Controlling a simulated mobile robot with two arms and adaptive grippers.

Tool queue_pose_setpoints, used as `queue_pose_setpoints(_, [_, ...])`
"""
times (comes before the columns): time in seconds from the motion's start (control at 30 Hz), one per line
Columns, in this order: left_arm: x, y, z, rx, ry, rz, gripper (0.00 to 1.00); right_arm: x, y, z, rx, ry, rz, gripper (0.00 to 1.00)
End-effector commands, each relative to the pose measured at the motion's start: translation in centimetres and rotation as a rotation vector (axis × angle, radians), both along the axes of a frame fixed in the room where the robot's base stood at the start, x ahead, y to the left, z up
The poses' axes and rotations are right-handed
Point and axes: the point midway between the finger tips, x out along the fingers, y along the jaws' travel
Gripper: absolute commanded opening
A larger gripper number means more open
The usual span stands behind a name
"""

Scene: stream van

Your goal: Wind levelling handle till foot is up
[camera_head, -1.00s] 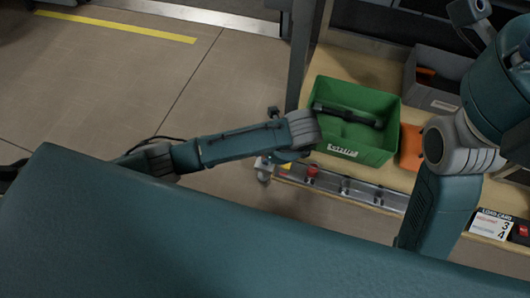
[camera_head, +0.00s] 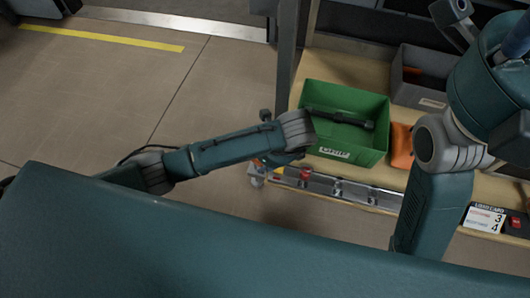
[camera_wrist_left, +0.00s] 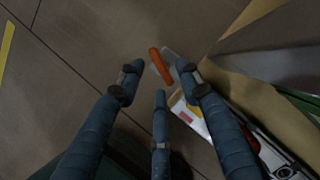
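The orange-red levelling handle (camera_wrist_left: 160,66) shows in the left wrist view, just beyond my fingertips, beside a pale grey metal part. My left gripper (camera_wrist_left: 160,88) has its fingers spread, with a clear gap between the tips and the handle between or just past them. I cannot tell whether any finger touches it. The foot cannot be made out. My right arm is at the right of the head view; its gripper is not seen.
A green bin (camera_head: 371,151) holding a black tool stands on the wooden shelf (camera_head: 345,70). A grey bin (camera_head: 424,88) and an orange item (camera_head: 401,146) are beside it. A metal rail (camera_head: 352,190) runs along the shelf's front edge. The floor at left is clear.

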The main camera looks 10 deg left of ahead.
Motion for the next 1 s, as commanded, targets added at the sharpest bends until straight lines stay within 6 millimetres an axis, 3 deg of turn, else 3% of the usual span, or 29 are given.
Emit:
queue_pose_setpoints(0.1, [0.1,-0.9,2.1,-0.004,-0.011,-0.007,0.35,0.1,0.0,0.0,0.001,0.001,0.001,0.4])
queue_pose_setpoints(0.6, [-1.3,-3.2,8.5,-0.002,-0.006,-0.004,0.35,0.1,0.0,-0.1,0.002,0.004,0.001,0.4])
queue_pose_setpoints(1.0, [-1.7,-3.5,9.5,0.0,0.0,0.0,0.35,0.1,0.0,0.0,0.002,0.004,0.001,0.4])
